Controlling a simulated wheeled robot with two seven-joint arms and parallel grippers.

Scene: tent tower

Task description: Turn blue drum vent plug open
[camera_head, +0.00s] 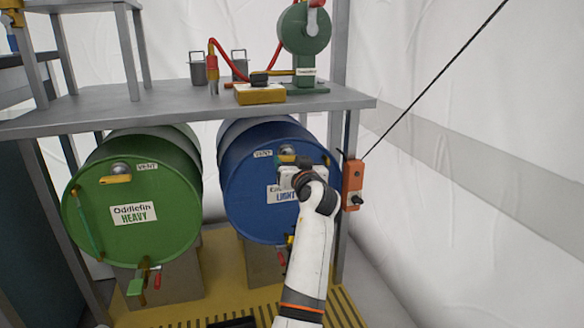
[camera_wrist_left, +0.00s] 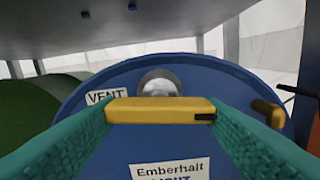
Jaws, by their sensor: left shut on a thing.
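The blue drum (camera_head: 240,185) lies on its side under the shelf, with its round face toward me. It carries a VENT label (camera_wrist_left: 104,96) and a white "Emberhalt LIGHT" label. Its vent plug has a silver round body (camera_wrist_left: 158,82) and a yellow bar handle (camera_wrist_left: 160,105), which lies about level in the left wrist view. My left gripper (camera_head: 288,165) is at the upper part of the drum face. Its teal fingers are shut on the handle, one at each end. In the head view the gripper hides part of the plug and label.
A green drum (camera_head: 150,180) marked HEAVY, with its own yellow vent handle (camera_head: 116,179), stands to the left. The grey shelf (camera_head: 150,110) runs close above both drums. An orange box (camera_head: 353,184) hangs on the post just right of my arm.

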